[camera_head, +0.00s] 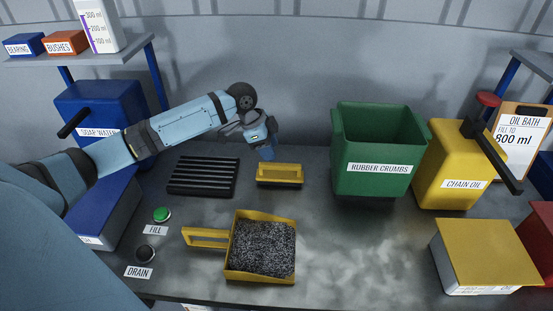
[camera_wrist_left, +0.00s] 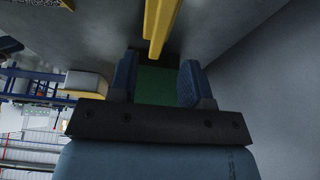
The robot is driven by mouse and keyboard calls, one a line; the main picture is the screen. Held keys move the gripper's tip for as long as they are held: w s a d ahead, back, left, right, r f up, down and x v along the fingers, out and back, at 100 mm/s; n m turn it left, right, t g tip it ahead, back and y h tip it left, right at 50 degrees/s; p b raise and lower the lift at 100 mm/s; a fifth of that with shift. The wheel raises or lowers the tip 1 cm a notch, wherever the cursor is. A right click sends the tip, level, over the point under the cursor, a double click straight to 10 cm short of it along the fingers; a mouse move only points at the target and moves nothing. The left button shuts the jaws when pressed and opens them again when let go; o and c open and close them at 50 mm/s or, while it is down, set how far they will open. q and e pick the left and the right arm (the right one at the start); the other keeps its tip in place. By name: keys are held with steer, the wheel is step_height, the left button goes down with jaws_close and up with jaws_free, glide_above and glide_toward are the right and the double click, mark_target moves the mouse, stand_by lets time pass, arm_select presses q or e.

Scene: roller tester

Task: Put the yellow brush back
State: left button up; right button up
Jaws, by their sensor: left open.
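A small, long yellow piece (camera_head: 279,170) lies on the bench behind the dustpan; I cannot tell whether it is the brush itself or a holder for it. My left gripper (camera_head: 267,153) is just behind and above its left part, apart from it as far as I can see. In the left wrist view the gripper (camera_wrist_left: 158,82) is open, with nothing between its blue fingers, and a yellow bar (camera_wrist_left: 160,25) shows beyond the fingertips. The yellow dustpan (camera_head: 205,238) holds dark crumbs in the front middle. My right gripper is not in view.
A black slotted grate (camera_head: 203,176) lies left of the gripper. The green rubber crumbs bin (camera_head: 378,150) and yellow chain oil container (camera_head: 450,165) stand right. The green fill button (camera_head: 161,214) and black drain button (camera_head: 146,253) are front left.

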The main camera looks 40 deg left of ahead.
arm_select(q)
steer(key=shift+v, duration=2.2)
